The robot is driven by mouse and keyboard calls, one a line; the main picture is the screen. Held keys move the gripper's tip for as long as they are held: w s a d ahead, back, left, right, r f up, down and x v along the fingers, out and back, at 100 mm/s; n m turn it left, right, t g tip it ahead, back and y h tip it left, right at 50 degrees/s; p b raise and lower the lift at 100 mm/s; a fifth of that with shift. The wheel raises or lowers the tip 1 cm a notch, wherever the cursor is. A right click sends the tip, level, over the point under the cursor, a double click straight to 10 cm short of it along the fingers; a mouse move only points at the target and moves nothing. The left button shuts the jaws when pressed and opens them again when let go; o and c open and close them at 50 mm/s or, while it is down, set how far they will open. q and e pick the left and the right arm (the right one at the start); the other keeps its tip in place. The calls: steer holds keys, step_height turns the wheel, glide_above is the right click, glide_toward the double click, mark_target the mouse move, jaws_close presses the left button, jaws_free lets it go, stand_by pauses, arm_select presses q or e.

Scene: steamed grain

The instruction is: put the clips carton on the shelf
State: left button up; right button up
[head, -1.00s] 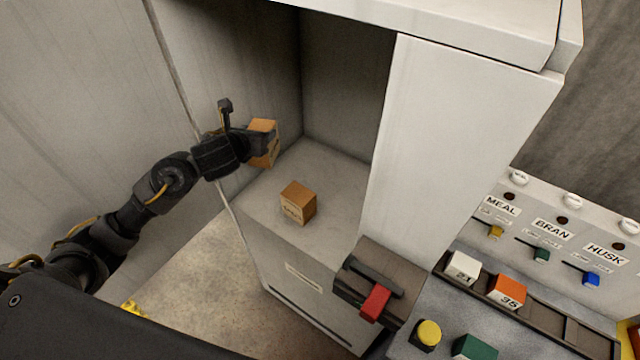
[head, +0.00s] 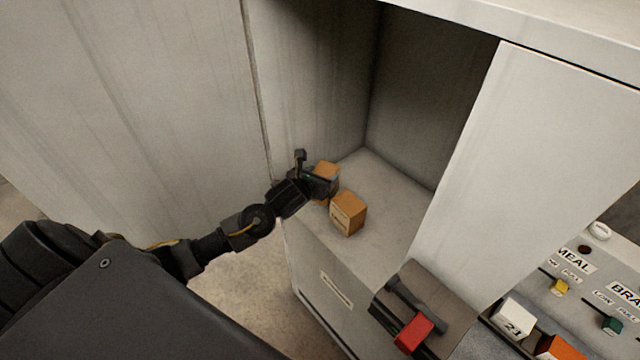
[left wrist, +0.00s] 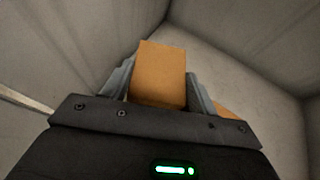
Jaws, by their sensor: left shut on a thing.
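My left gripper (head: 322,183) is inside the open cabinet, shut on an orange-brown carton (head: 327,170). The held carton also shows between the fingers in the left wrist view (left wrist: 160,75). A second orange-brown carton (head: 348,213) with printing on its front stands on the shelf (head: 385,240), just right of and nearer than the held one. I cannot read which of the two is the clips carton. Whether the held carton touches the shelf is hidden by the gripper. My right gripper is not in view.
The cabinet's left wall (head: 300,90) is close beside my left gripper. A white panel (head: 530,150) bounds the opening on the right. A red-handled lever (head: 413,333) sits in front. The shelf's back right is clear.

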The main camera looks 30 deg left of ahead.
arm_select(q)
step_height(320, 180, down, 3)
steer(key=shift+f+p, duration=0.2)
steer(key=shift+p, duration=0.1)
steer(key=shift+f, duration=0.15)
steer(key=shift+f, duration=0.15)
steer(key=o, duration=1.3)
steer(key=shift+c, duration=0.2)
